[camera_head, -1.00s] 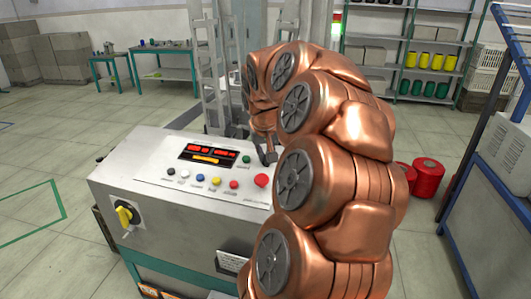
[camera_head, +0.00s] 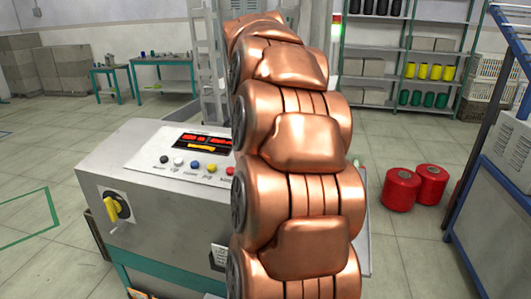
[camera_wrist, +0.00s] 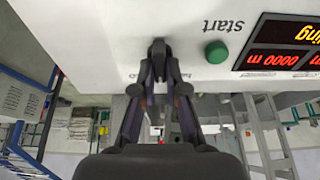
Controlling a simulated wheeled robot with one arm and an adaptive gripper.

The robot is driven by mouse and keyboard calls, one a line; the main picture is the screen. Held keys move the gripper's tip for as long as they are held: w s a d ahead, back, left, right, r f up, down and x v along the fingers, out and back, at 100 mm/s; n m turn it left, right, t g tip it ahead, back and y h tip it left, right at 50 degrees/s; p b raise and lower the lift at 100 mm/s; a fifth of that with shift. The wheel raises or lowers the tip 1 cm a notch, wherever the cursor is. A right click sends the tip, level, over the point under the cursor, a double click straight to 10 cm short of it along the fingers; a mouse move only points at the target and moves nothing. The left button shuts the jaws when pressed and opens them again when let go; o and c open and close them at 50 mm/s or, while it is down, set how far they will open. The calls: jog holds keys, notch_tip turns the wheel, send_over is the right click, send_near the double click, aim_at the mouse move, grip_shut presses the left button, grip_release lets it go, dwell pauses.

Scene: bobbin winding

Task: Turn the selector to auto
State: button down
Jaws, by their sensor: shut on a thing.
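The selector (camera_wrist: 158,47) shows in the wrist view as a small dark grey knob on the pale panel, beside the green Start button (camera_wrist: 216,52). My gripper (camera_wrist: 159,68) is shut on it, with one finger on each side. The fingers cover most of the knob, so I cannot tell which position it points to. A label near the left finger is mostly hidden. In the head view my copper arm hides the gripper, the selector and the right part of the control console (camera_head: 150,160).
The console top carries a red-lit display (camera_head: 202,141) and several coloured buttons. Red spools (camera_head: 401,189) stand on the floor to the right, near a blue-framed unit (camera_head: 497,180). Floor at left is open.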

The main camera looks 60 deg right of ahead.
jog(key=m+b, duration=0.1)
jog(key=b, duration=0.1)
jog(key=m+b, duration=0.1)
jog(key=m, duration=0.1)
jog(key=shift+f+m+g+b, duration=0.3)
jog(key=shift+g+b, duration=0.1)
jog(key=shift+r+m+g+b, duration=0.2)
jog(key=shift+m+g+b, duration=0.1)
jog(key=shift+m+b, duration=0.95)
jog(key=shift+m, duration=0.25)
jog(key=c, duration=1.2)
grip_release()
jog(key=shift+s+r, duration=0.1)
jog(key=shift+r, duration=0.1)
jog(key=shift+v, duration=2.35)
jog(key=a, duration=1.2)
